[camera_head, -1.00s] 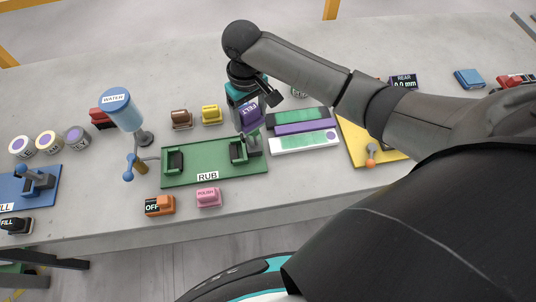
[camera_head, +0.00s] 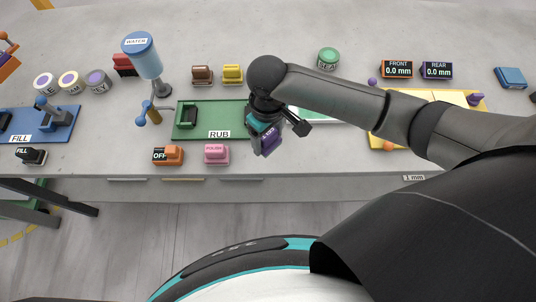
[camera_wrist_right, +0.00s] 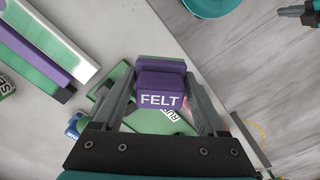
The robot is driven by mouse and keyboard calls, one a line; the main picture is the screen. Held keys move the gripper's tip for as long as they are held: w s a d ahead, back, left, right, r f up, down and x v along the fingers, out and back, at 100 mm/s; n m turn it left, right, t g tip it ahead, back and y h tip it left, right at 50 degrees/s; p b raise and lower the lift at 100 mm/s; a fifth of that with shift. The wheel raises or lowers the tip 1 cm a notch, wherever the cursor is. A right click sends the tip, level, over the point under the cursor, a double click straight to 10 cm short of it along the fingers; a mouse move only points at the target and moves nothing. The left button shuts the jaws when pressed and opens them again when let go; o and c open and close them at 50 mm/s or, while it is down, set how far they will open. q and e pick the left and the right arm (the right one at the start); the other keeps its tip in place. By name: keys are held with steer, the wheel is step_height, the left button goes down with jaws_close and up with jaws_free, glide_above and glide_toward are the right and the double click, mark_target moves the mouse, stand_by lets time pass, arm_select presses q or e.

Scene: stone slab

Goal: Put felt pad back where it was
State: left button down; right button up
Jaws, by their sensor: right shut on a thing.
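The felt pad is a purple block marked FELT (camera_head: 269,139). It also shows in the right wrist view (camera_wrist_right: 160,97), where its label faces the camera. My right gripper (camera_head: 264,143) is shut on it, with one finger along each side. In the head view it is near the table's front edge, right of the pink POLISH block (camera_head: 216,154) and at the front right of the green RUB plate (camera_head: 215,113). Whether the pad touches the table cannot be told.
Brown (camera_head: 202,75) and yellow (camera_head: 231,74) blocks stand behind the plate. A water bottle (camera_head: 142,55) stands at its left. My right arm hides much of the strips beside the plate.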

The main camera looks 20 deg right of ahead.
mark_target(268, 161)
step_height(268, 161, down, 9)
steer(key=shift+f+b, duration=0.15)
steer(key=shift+b, duration=0.65)
steer(key=shift+f, duration=0.1)
steer(key=o, duration=1.2)
steer(key=shift+f, duration=0.1)
steer(key=shift+o, duration=0.2)
step_height(268, 161, up, 12)
steer(key=shift+r+p, duration=0.2)
steer(key=shift+p, duration=1)
steer(key=shift+a, duration=0.1)
